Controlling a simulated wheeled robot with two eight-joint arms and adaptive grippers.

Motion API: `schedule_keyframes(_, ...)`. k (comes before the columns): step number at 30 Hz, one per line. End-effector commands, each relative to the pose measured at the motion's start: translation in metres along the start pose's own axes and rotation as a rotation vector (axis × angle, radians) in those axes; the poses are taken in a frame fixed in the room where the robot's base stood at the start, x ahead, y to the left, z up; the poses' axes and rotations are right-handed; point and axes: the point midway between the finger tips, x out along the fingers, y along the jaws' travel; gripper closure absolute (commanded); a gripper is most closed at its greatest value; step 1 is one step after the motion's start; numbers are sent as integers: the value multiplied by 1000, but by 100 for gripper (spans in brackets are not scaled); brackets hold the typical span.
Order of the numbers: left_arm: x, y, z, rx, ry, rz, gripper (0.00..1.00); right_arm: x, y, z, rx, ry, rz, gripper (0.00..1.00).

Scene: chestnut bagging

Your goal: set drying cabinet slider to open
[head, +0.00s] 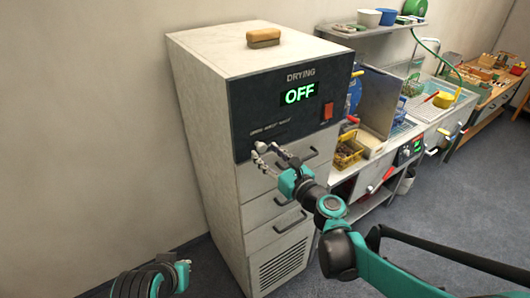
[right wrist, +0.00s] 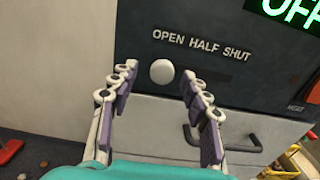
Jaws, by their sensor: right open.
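The drying cabinet (head: 208,140) is a tall pale box with a dark front panel (head: 262,98) and a lit "OFF" display. Its slider has a pale round knob (right wrist: 161,71), which sits below the word OPEN of the label OPEN HALF SHUT (right wrist: 201,46). My right gripper (head: 266,156) is open at the lower left of the panel. In the right wrist view, its fingers (right wrist: 157,82) stand on both sides of the knob with gaps, apart from it.
A red switch (head: 328,112) is right of the display. Drawers with dark handles (head: 290,224) lie below the panel. A brush (head: 263,37) rests on top of the cabinet. A bench with a yellow basket (head: 348,153) stands close on the right.

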Motion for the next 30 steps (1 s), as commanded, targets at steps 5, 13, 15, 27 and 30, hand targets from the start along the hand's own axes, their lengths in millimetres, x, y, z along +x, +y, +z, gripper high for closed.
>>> schedule_keyframes(5, 0, 0, 0, 0, 0, 0, 100, -39, 0, 0, 0, 0, -2, 53)
schedule_keyframes(13, 0, 0, 0, 0, 0, 0, 100, -90, 1, 0, 0, 0, 0, 53)
schedule_keyframes(15, 0, 0, 0, 0, 0, 0, 100, -98, 1, 0, 0, 0, 0, 53)
schedule_keyframes(27, 0, 0, 0, 0, 0, 0, 100, -105, 2, 0, 0, 0, 3, 53)
schedule_keyframes(30, 0, 0, 0, 0, 0, 0, 100, -104, 2, 0, 0, 0, 3, 53)
